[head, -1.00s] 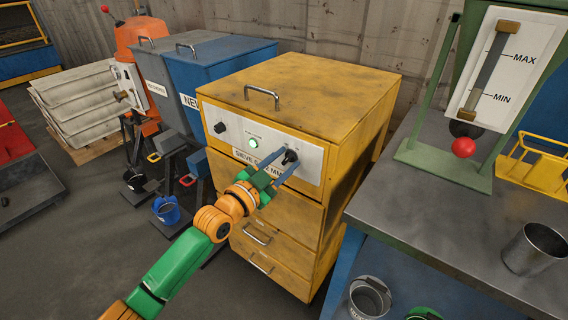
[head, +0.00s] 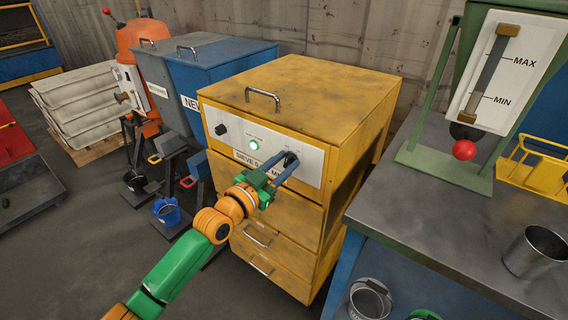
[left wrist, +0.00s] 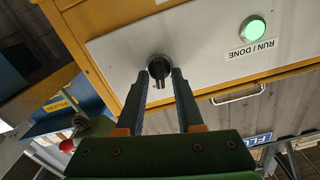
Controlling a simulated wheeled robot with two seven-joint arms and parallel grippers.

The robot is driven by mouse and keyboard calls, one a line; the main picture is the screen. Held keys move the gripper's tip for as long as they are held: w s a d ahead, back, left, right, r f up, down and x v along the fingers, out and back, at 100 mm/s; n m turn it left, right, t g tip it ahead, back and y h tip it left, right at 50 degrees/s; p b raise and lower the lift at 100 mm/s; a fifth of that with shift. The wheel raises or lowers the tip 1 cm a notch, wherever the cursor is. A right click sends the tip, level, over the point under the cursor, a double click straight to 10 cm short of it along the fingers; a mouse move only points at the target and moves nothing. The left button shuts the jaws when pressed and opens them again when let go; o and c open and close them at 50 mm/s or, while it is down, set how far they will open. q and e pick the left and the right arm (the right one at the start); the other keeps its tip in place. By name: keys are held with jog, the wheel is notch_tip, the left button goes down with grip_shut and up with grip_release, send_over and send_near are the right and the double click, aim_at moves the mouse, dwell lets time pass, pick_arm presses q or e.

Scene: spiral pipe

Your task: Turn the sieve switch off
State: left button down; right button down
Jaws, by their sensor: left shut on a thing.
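The yellow sieve cabinet (head: 300,90) stands in the middle of the head view. Its white panel carries a black knob (head: 221,129) at left, a lit green lamp (head: 254,145) and a black switch (head: 290,159) at right. In the left wrist view the switch (left wrist: 159,69) sits between the blue fingertips, and the lit lamp (left wrist: 252,29) reads RUN / DONE. My left gripper (head: 283,163) is at the panel, shut on the switch. The fingers partly cover the switch and the sieve label. My right gripper is not in view.
A grey table (head: 430,210) with a metal cup (head: 535,250) and a green stand with a MAX/MIN gauge (head: 492,75) is at right. Blue and grey bins (head: 205,85) stand left of the cabinet. Open floor lies in front.

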pick_arm(q)
jog(key=n, duration=0.4)
jog(key=shift+a, duration=0.1)
jog(key=shift+w+n, duration=0.1)
jog(key=shift+n, duration=2.1)
jog(key=c, duration=0.9)
grip_release()
jog(key=shift+a, duration=0.1)
jog(key=p+v, duration=0.1)
jog(key=v, duration=0.6)
